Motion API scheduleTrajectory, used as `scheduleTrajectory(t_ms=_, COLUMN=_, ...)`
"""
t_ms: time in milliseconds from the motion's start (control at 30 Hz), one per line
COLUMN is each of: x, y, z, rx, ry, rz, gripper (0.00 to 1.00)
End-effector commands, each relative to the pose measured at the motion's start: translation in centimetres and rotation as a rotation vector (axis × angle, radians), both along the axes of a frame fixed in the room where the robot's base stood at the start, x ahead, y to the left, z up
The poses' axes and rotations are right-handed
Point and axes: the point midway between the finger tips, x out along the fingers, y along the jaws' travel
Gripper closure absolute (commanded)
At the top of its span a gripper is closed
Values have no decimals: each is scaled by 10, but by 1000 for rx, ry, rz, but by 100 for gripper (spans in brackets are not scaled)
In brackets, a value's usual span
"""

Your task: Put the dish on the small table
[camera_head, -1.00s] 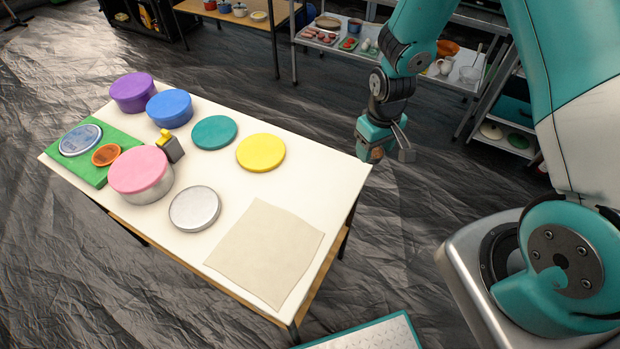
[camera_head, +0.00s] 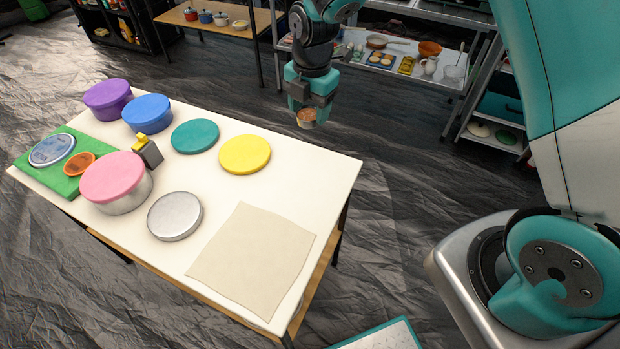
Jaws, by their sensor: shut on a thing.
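My gripper (camera_head: 310,98) is shut on a small round dish (camera_head: 307,119) with a brownish inside, seen from above. It holds the dish in the air, beyond the far right edge of a white-topped table (camera_head: 318,170) in the picture. The table fills the left and middle of the view. I cannot tell how high the dish is above the floor. The fingers partly hide its rim.
Purple, blue and pink-lidded pots (camera_head: 116,180), teal, yellow and silver lids (camera_head: 175,215), a green board (camera_head: 70,178) and a beige cloth (camera_head: 250,262) lie on the table. Its far right corner is bare. Shelves and a wooden table (camera_head: 215,18) stand behind.

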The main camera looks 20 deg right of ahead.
Motion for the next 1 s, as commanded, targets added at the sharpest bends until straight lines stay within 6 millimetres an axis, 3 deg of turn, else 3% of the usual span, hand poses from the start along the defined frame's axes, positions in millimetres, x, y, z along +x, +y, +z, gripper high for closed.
scheduleTrajectory(t_ms=167, x=-2, y=0, z=-35, rx=-2, ry=8, rz=14, gripper=58)
scheduleTrajectory(t_ms=500, x=-1, y=0, z=-128, rx=-1, ry=6, rz=12, gripper=58)
scheduleTrajectory(t_ms=1000, x=-1, y=0, z=-193, rx=0, ry=3, rz=11, gripper=58)
